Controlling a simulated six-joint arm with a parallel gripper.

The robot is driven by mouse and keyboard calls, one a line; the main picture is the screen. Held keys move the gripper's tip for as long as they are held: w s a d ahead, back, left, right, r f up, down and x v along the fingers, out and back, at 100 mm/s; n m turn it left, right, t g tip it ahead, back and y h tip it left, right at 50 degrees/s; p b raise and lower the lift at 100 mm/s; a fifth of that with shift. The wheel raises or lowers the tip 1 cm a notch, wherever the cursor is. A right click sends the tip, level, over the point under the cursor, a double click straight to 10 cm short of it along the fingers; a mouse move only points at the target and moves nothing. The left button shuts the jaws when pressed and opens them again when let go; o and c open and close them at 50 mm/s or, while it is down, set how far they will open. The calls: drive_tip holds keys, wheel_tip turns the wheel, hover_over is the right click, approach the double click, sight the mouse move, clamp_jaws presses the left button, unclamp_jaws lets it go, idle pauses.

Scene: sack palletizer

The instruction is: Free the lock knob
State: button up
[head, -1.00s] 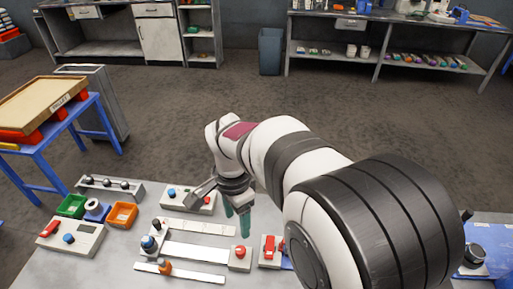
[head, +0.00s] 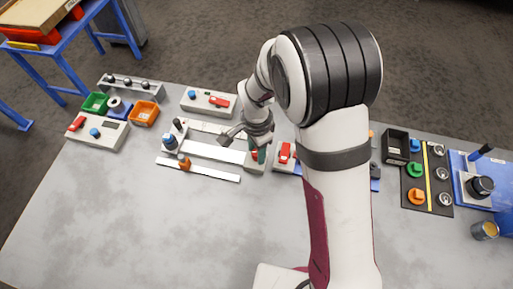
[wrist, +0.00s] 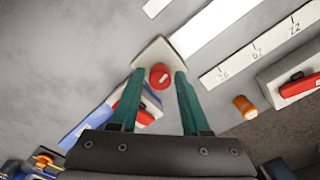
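The red lock knob (wrist: 160,76) shows in the wrist view, round with a pale mark on its face. It sits on a white block at the end of a long pale strip. My gripper (wrist: 160,72) is open, with one green finger on each side of the knob in the picture and a visible gap on both sides. I cannot tell how far the fingertips are above the block. In the head view my gripper (head: 259,153) is at the block (head: 256,168), and the fingers partly hide the red knob (head: 254,156).
A blue-based fixture with a red part (head: 284,152) stands close to the right of the block. A scale strip with an orange slider (head: 184,163) lies at left, below a blue knob (head: 169,142). A box with a red switch (head: 219,101) stands behind. The front table is clear.

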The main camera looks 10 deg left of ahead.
clamp_jaws()
drive_tip(key=shift+n, duration=0.3)
drive_tip(key=n, duration=0.3)
drive_tip(key=shift+n, duration=0.4)
drive_tip(key=n, duration=0.3)
drive_tip(key=shift+n, duration=0.3)
drive_tip(key=n, duration=0.4)
drive_tip(key=shift+w+n, duration=0.1)
drive_tip(key=shift+n, duration=1.8)
